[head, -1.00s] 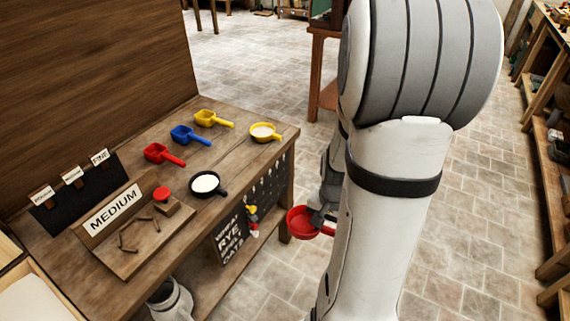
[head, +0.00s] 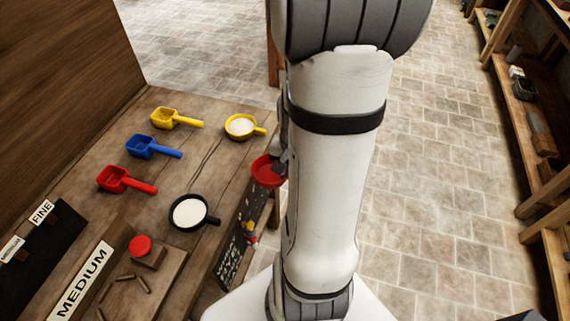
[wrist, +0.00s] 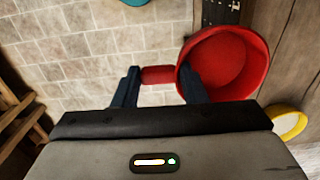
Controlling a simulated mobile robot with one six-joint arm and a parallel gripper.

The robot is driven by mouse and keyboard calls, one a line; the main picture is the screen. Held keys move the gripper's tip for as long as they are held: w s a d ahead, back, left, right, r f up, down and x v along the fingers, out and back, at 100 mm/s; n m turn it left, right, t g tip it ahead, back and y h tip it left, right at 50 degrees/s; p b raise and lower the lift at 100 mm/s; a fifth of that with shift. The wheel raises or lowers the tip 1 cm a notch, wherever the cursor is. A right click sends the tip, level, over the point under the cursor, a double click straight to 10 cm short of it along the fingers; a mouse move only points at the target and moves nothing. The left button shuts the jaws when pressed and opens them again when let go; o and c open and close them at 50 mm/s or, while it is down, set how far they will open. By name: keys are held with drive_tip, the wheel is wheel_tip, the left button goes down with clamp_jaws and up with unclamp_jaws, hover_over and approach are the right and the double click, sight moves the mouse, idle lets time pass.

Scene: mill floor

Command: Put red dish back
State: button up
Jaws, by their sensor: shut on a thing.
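The red dish (head: 266,171) is a shallow round pan with a short handle, empty inside. In the wrist view the dish (wrist: 226,62) hangs with its handle (wrist: 158,75) between the fingers of my gripper (wrist: 163,84), which is shut on it. In the head view my gripper (head: 282,165) is mostly hidden behind my arm. The dish is at the right edge of the wooden table (head: 150,215), close to the chalkboard on its side. The black dish (head: 189,212) and the yellow dish (head: 241,126), both with white contents, stand on the table.
Red (head: 117,180), blue (head: 146,147) and yellow (head: 171,118) scoops lie on the table's left. A red knob (head: 140,246) and a MEDIUM sign (head: 82,288) are nearer. Bare tabletop shows between the yellow and black dishes. Shelves (head: 535,150) stand at the right.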

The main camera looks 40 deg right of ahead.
drive_tip(key=shift+w+a+r+p, duration=0.1)
drive_tip(key=shift+w+r+p, duration=0.15)
drive_tip(key=shift+p, duration=0.55)
drive_tip(key=shift+w+a+p, duration=0.1)
drive_tip(key=shift+w+p, duration=0.15)
drive_tip(key=shift+p, duration=0.6)
drive_tip(key=shift+w+a+p, duration=0.15)
drive_tip(key=shift+p, duration=0.7)
drive_tip(key=a+p, duration=0.1)
drive_tip(key=p, duration=0.3)
drive_tip(key=shift+w, duration=0.25)
drive_tip(key=shift+w+a+f, duration=0.1)
drive_tip(key=shift+w+f, duration=0.15)
drive_tip(key=shift+f, duration=0.05)
drive_tip(key=w+a, duration=0.2)
drive_tip(key=w, duration=0.1)
drive_tip(key=w+a, duration=0.3)
drive_tip(key=w+a+f+p, duration=0.1)
drive_tip(key=w+a, duration=0.1)
drive_tip(key=w, duration=0.2)
drive_tip(key=shift+a+f, duration=0.1)
drive_tip(key=shift+a, duration=0.05)
drive_tip(key=shift+w+a+f, duration=0.15)
drive_tip(key=shift+w+f, duration=0.05)
drive_tip(key=shift+w, duration=0.05)
drive_tip(key=shift+f+b, duration=0.7)
drive_tip(key=shift+b, duration=0.05)
